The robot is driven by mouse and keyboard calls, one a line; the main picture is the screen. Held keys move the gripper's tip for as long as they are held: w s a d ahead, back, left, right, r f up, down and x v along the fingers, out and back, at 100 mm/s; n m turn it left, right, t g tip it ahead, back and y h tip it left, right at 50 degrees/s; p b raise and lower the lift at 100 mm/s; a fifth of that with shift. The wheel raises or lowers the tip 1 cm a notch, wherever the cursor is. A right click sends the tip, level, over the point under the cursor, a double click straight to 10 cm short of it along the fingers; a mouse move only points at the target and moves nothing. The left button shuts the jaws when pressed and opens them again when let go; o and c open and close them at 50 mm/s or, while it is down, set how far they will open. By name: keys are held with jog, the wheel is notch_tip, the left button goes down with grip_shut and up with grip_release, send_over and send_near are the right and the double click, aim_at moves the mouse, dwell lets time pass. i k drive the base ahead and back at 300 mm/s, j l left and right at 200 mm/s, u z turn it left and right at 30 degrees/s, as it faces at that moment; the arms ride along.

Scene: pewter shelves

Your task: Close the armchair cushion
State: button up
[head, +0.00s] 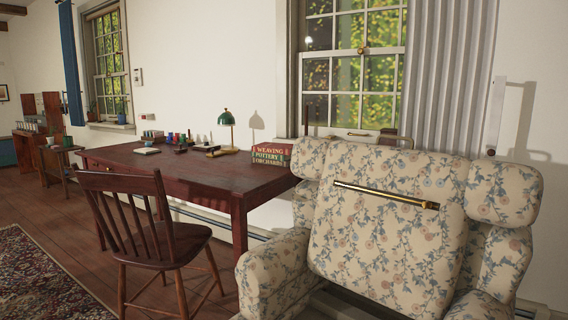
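The armchair (275,268) stands at the right of the head view, in cream fabric with blue and pink flowers. Its cushion (375,245) is tipped up steeply and leans back between the wings and arms. A brass bar handle (386,195) runs across the upper part of the cushion. Below the cushion's lower edge a grey part of the seat (345,303) shows, cut off by the frame. My gripper is not in view.
A dark wooden chair (150,220) stands left of the armchair, before a red-brown desk (190,170) with books (271,154) and a green lamp (226,130). A patterned rug (45,275) lies at the lower left. Bare floor shows between the rug and the chair.

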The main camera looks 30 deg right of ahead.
aim_at(372, 235)
jog(key=k+l, duration=0.45)
jog(key=k, duration=0.15)
jog(key=k+l, duration=0.1)
jog(key=l, duration=0.35)
jog(key=k+l, duration=0.1)
jog(key=l, duration=0.3)
jog(key=k+l, duration=0.1)
jog(key=l, duration=0.35)
jog(key=i+l, duration=0.1)
jog(key=l, duration=0.3)
jog(key=i+l, duration=0.15)
jog(key=l, duration=0.25)
jog(key=i+l+z, duration=0.1)
jog(key=l, duration=0.35)
